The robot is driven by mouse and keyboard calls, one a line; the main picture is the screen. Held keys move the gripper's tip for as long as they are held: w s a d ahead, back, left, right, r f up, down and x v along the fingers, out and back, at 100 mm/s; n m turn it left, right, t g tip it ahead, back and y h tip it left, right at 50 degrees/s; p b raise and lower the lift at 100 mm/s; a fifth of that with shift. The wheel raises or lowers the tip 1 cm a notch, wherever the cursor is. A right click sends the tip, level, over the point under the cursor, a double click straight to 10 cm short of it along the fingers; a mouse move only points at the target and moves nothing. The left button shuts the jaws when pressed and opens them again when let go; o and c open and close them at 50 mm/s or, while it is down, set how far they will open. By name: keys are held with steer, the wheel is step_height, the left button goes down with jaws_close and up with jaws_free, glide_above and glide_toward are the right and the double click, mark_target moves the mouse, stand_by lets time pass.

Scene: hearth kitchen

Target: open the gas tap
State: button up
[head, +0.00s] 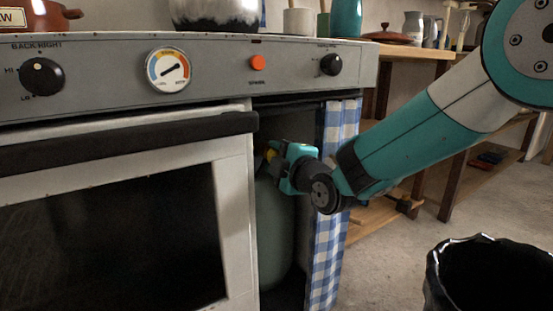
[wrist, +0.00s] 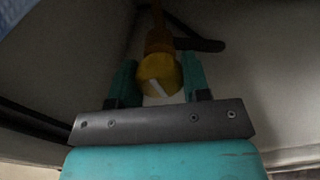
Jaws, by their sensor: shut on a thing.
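The gas tap's round yellow knob (wrist: 160,76) sits between the two fingers of my gripper (wrist: 158,82) in the wrist view. It carries a pale mark across its face. My gripper is shut on the knob. In the head view my gripper (head: 273,157) reaches into the open bay right of the oven, at the top of a grey-green gas bottle (head: 272,225). A little yellow of the knob (head: 270,154) shows there; the rest is hidden by the gripper. An orange-brown fitting (wrist: 158,40) and a dark bar (wrist: 200,45) show beyond the knob in the wrist view.
A blue checked curtain (head: 327,240) hangs just right of the bay, close to my arm. The oven door (head: 240,190) with its dark handle (head: 130,140) bounds the left. The control panel (head: 210,70) is above. A black bin (head: 485,275) stands at lower right.

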steer(key=shift+s+a, duration=0.15)
steer(key=o, duration=0.9)
steer(key=shift+c, duration=0.2)
steer(key=shift+o, duration=0.3)
steer(key=shift+d, duration=0.2)
steer(key=shift+s+d+r, duration=0.1)
steer(key=shift+s+d, duration=0.1)
steer(key=shift+s, duration=0.1)
steer(key=b+v, duration=0.2)
steer(key=v, duration=1.4)
steer(key=shift+s+d, duration=0.15)
steer(key=shift+s, duration=0.1)
